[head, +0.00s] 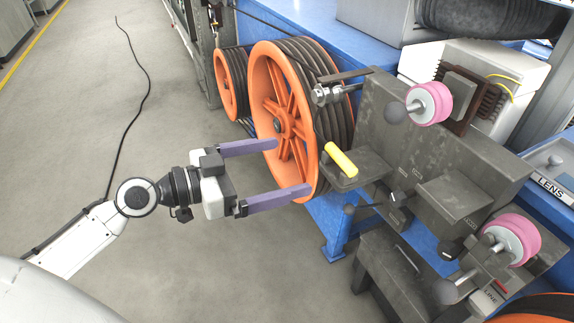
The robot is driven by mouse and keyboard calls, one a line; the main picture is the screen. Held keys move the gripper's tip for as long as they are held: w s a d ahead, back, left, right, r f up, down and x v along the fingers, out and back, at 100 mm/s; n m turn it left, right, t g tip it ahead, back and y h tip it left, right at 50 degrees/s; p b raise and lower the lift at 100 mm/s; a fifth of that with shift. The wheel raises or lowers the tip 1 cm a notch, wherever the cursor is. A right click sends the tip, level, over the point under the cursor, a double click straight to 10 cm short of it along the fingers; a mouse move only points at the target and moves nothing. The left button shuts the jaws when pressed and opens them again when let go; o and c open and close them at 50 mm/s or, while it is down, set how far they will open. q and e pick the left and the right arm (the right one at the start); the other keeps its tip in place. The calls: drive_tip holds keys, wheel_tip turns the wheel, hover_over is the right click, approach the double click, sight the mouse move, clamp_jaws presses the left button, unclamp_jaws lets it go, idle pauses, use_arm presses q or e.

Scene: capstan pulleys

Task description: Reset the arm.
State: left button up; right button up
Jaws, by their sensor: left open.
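My left gripper (279,168) reaches in from the lower left on my white arm. Its two purple fingers are spread wide with nothing between them. The fingertips overlap the lower part of the large orange pulley (268,97) in the picture; I cannot tell whether they touch it. The yellow handle (341,159) on the grey machine (431,159) lies just right of the fingertips, apart from them. My right gripper is out of view.
A smaller orange pulley (230,84) stands behind the large one. Two pink rollers (429,103) and (514,239) stick out from the machine. A blue bench (297,22) runs behind. A black cable (139,103) lies on the open grey floor (84,128) at left.

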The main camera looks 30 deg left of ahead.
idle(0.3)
use_arm(q)
drive_tip(key=s+d+f+n+g+y+p, duration=0.1)
drive_tip(key=s+f+n+g+y+p, duration=0.25)
drive_tip(key=f, duration=1.15)
drive_tip(key=s+d+f+n+y+p, duration=0.1)
drive_tip(key=s+d+f+n+y, duration=0.1)
drive_tip(key=s+d+f, duration=0.4)
drive_tip(key=s+f+g+y, duration=0.1)
drive_tip(key=s+f, duration=0.4)
drive_tip(key=s, duration=0.2)
drive_tip(key=shift+s+f+y, duration=0.3)
drive_tip(key=shift+f+y, duration=0.05)
drive_tip(key=shift+f, duration=0.05)
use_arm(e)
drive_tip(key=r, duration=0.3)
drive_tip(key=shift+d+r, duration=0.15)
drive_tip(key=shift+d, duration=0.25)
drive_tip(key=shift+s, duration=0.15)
